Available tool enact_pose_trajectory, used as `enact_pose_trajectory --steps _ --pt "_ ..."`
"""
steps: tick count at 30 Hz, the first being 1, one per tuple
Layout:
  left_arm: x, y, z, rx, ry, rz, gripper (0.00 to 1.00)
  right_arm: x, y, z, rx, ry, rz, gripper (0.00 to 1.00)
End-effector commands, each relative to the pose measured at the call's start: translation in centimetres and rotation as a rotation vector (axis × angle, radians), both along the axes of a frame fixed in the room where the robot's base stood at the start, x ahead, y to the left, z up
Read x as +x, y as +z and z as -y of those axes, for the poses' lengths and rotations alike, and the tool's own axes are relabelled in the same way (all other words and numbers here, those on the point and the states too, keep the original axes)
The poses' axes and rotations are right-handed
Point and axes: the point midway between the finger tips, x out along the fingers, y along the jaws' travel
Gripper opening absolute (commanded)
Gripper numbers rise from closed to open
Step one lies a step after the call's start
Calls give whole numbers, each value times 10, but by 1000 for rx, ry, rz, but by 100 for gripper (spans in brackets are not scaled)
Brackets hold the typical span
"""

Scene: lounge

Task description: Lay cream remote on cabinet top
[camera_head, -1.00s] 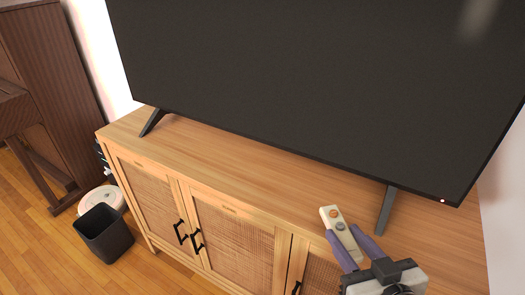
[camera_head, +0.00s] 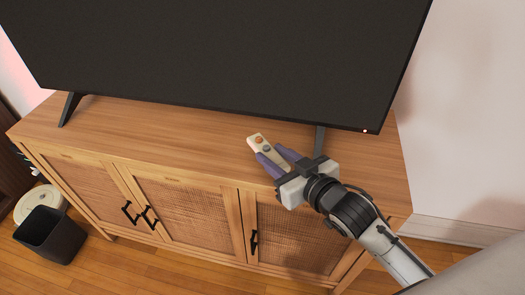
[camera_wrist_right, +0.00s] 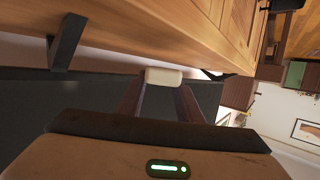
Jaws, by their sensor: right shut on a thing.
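The cream remote (camera_head: 257,142) has an orange button and a grey button. My right gripper (camera_head: 277,156) is shut on it, with its purple fingers on either side and the far end sticking out past them. In the right wrist view the remote's pale end (camera_wrist_right: 163,76) shows between the fingers. The cabinet top (camera_head: 190,126) is light wood and lies under and behind the remote in the head view. I cannot tell for sure whether the remote touches it. My left gripper is not in view.
A large black TV (camera_head: 220,55) stands on the cabinet, one foot (camera_head: 320,140) close to the right gripper. The cabinet front has woven doors with black handles (camera_head: 253,242). A dark bin (camera_head: 50,235) and a round white thing (camera_head: 38,203) are on the floor at left. The top is bare at left.

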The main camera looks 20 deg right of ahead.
Motion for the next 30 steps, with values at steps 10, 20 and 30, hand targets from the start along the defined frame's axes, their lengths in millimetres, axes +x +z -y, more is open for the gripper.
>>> enact_pose_trajectory --steps 10,20,30 --pt "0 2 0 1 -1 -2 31 44 1 -9 2 1 2 9" --pt "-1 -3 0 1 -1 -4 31 46 -35 -9 2 -1 1 9" --pt "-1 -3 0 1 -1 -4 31 46 -38 -9 1 0 -1 36"
